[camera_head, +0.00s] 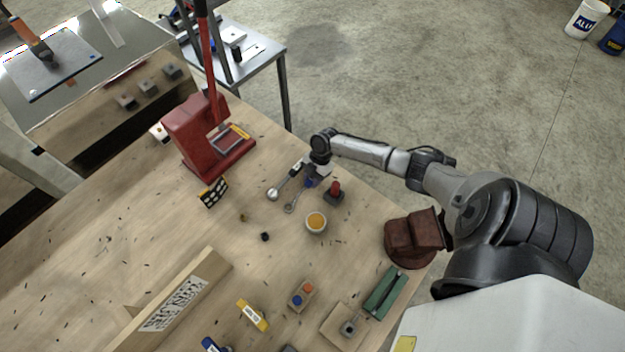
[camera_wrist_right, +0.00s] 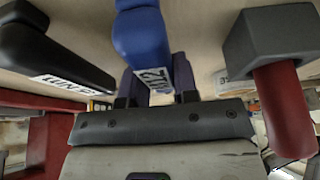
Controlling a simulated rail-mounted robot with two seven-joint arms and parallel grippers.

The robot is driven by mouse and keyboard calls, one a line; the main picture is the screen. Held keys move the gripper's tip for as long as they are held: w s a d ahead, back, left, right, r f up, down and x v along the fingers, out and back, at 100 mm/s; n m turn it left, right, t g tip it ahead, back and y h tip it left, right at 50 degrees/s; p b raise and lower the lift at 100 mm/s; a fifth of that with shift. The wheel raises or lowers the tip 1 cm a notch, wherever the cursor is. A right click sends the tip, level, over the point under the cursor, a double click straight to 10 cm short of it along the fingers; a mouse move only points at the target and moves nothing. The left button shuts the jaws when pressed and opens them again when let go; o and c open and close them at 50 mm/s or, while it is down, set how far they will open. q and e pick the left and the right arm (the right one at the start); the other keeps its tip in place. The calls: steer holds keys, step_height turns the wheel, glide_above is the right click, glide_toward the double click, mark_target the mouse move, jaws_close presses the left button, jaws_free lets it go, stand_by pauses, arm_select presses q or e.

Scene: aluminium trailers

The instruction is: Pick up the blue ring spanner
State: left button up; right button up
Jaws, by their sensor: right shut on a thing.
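The blue ring spanner (camera_head: 309,183) lies at the right part of the wooden bench, its metal ring end pointing down-left in the head view. Its blue handle (camera_wrist_right: 143,40), marked 12, fills the middle of the right wrist view. My right gripper (camera_head: 315,173) is over the handle end, and in the wrist view the gripper (camera_wrist_right: 157,85) has its two dark fingers shut on the handle. I cannot tell whether the spanner is clear of the bench. My left gripper is not in view.
A black-handled spanner (camera_head: 282,183) lies close on the left, and a grey block with a red knob (camera_head: 335,192) close on the right. A bowl of orange stuff (camera_head: 316,222) is just below. A red press (camera_head: 205,135) stands further left; a brown vise (camera_head: 412,238) is at the right edge.

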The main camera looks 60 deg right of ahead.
jaws_close()
step_height(320, 180, up, 10)
stand_by(0.6)
stand_by(0.9)
